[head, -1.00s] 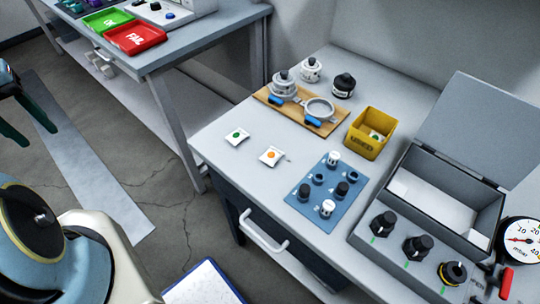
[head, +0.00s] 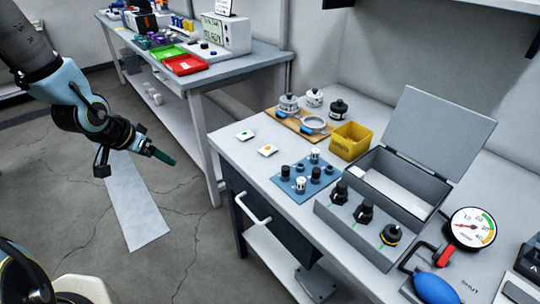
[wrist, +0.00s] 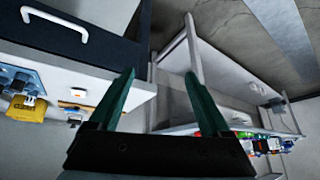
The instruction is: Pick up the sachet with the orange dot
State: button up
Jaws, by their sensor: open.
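The sachet with the orange dot (head: 267,151) is a small white square lying flat near the left edge of the grey worktop (head: 237,152). Another white sachet with a green dot (head: 245,135) lies just behind it, apart from it. My gripper (head: 162,156) is in the air to the left of the worktop, over the floor, well away from both sachets. In the wrist view my gripper (wrist: 159,76) shows two dark green fingers spread apart with nothing between them. Small items at the left of the wrist view are too small to identify surely.
Behind the sachets stand a wooden board (head: 284,122) with metal parts and a yellow bin (head: 350,141). A blue mat (head: 291,190) with knobs lies in front, beside an open grey case (head: 416,187). A second bench (head: 228,71) holds red and green trays.

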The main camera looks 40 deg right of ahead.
jog(key=s+d+f+m+g+h, duration=0.2)
jog(key=s+d+m+h, duration=0.3)
jog(key=d, duration=0.6)
jog(key=g+h, duration=0.2)
send_near(266, 149)
jog(key=shift+s+d+f+m, duration=0.15)
jog(key=shift+s+d, duration=0.05)
jog(key=shift+d, duration=0.4)
jog(key=shift+s+d+f+m, duration=0.1)
jog(key=shift+s+d+m, duration=0.1)
jog(key=shift+d, duration=0.4)
jog(key=shift+w+f+p+x, duration=0.15)
jog(key=shift+p+x, duration=0.3)
jog(key=shift+x, duration=0.5)
jog(key=shift+w+p+x, duration=0.1)
jog(key=shift+p+x, duration=0.4)
jog(key=shift+x, duration=0.5)
jog(key=shift+w+f+p+x, duration=0.15)
jog(key=shift+p+x, duration=0.3)
jog(key=shift+x, duration=0.5)
jog(key=shift+a, duration=0.1)
grip_shut()
